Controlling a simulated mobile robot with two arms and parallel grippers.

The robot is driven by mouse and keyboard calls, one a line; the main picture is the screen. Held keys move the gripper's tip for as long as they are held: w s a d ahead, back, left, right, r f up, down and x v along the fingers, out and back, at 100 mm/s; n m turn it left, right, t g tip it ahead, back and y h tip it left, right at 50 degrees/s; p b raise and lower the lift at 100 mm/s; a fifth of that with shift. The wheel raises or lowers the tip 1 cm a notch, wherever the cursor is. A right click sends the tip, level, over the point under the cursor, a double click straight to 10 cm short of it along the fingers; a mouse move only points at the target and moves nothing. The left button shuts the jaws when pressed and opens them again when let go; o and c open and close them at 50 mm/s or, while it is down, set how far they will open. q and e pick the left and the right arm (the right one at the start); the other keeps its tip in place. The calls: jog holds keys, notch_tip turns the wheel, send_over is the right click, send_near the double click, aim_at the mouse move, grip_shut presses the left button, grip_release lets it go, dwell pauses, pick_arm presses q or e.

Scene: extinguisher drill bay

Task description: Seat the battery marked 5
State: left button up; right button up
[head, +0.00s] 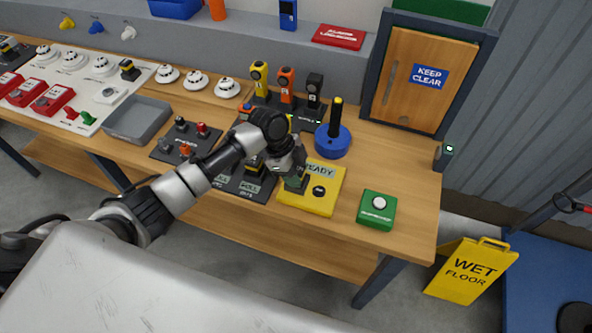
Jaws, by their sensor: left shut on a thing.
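My left gripper (292,172) reaches in from the left, over the left part of the yellow box marked READY (326,177). It is shut on a small dark green-grey block (297,183), mostly hidden by the fingers; no number can be read on it. I cannot tell whether the block touches the box. Yellow (259,76), orange (287,82) and black (314,88) upright units stand in a dark rack behind; their small labels are unreadable. No 5 can be made out. A dark panel (231,187) lies left of the yellow box, partly covered by my arm. My right gripper is not in view.
A blue round base with a black handle (332,141) stands just behind the yellow box. A green box with a white button (377,209) is at the right front. A grey tray (137,121) and smoke detectors (227,88) are left.

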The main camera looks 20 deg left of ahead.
pick_arm(q)
jog(key=shift+r+p, duration=1.95)
jog(key=shift+r, duration=0.45)
